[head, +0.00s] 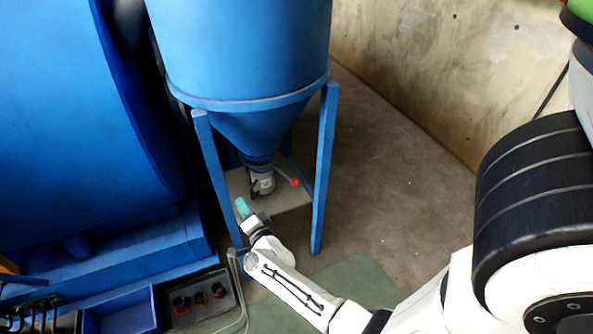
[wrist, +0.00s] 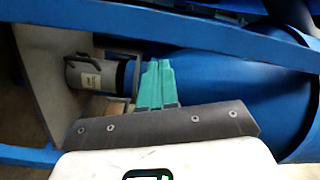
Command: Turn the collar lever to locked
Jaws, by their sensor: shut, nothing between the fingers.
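The collar (head: 263,183) is a grey-white cylinder under the cone of the blue hopper (head: 245,55). A thin lever (head: 284,176) with a red tip (head: 294,182) sticks out on its right side in the head view. In the wrist view the collar (wrist: 90,75) lies on its side in the picture, with a small label; the red tip does not show there. My gripper (head: 242,207) has teal fingers, shut and empty, in front of and to the left of the collar, apart from it. In the wrist view my fingers (wrist: 155,84) are together, beside the collar.
Blue legs (head: 324,165) stand around the collar, with one (head: 217,170) close to my gripper. A grey plate (head: 285,200) lies below the collar. A large blue drum (head: 75,110) and a dark tray (head: 203,295) are at the left. The floor (head: 400,150) right of the hopper is clear.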

